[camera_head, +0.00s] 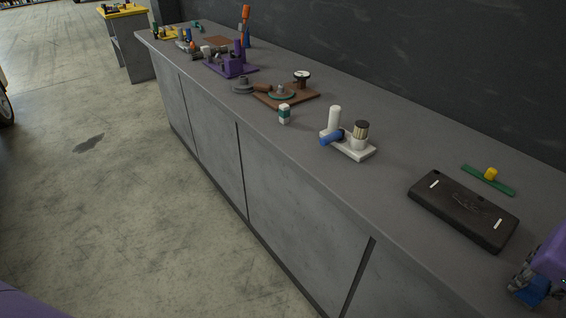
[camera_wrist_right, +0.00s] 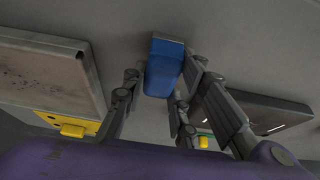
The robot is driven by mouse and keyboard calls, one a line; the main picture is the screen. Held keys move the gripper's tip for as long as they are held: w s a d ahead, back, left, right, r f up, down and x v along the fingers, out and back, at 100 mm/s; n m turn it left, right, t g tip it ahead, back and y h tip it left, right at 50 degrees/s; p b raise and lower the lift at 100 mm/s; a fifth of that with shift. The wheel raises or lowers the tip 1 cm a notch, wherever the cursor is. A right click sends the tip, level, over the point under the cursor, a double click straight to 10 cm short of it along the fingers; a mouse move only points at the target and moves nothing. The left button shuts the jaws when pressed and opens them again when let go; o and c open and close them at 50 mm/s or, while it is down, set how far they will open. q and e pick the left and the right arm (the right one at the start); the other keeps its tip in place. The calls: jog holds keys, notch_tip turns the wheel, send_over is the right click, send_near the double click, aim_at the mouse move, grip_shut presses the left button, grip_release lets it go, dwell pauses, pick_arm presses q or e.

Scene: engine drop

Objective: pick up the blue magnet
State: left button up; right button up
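The blue magnet (camera_wrist_right: 164,65) is a blue block on the grey countertop, between the fingers of my right gripper (camera_wrist_right: 160,85) in the right wrist view. The right finger lies close along or over its edge; a narrow gap shows between the left finger and the block. The gripper looks open around it. In the head view, my right gripper (camera_head: 522,282) is at the lower right corner, with the blue magnet (camera_head: 534,291) partly hidden by it. My left gripper is not in view.
A black case (camera_head: 462,209) and a green strip (camera_head: 488,181) with a yellow knob lie close by. A white stand (camera_head: 347,146) holds a blue cylinder. Several assemblies, including a purple one (camera_head: 231,67), stand farther along the counter. In the wrist view, a brown-grey box (camera_wrist_right: 45,75) is at left.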

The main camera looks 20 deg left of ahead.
aim_at(542, 285)
grip_shut()
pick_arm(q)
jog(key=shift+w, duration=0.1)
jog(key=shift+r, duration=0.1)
pick_arm(e)
jog(key=shift+r, duration=0.15)
jog(key=shift+r, duration=0.35)
jog(key=p+v, duration=0.2)
jog(key=v, duration=0.1)
jog(key=shift+w+d+r, duration=0.1)
jog(key=shift+d+r, duration=0.2)
jog(key=shift+r, duration=0.15)
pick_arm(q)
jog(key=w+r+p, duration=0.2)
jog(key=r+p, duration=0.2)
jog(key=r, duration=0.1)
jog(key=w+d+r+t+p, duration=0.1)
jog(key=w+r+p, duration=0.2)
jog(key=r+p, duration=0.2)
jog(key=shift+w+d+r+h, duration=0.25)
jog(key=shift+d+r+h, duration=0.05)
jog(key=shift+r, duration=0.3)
pick_arm(e)
jog(key=s+r, duration=0.8)
jog(key=s, duration=0.5)
jog(key=shift+a+r, duration=0.2)
jog(key=shift+r, duration=0.05)
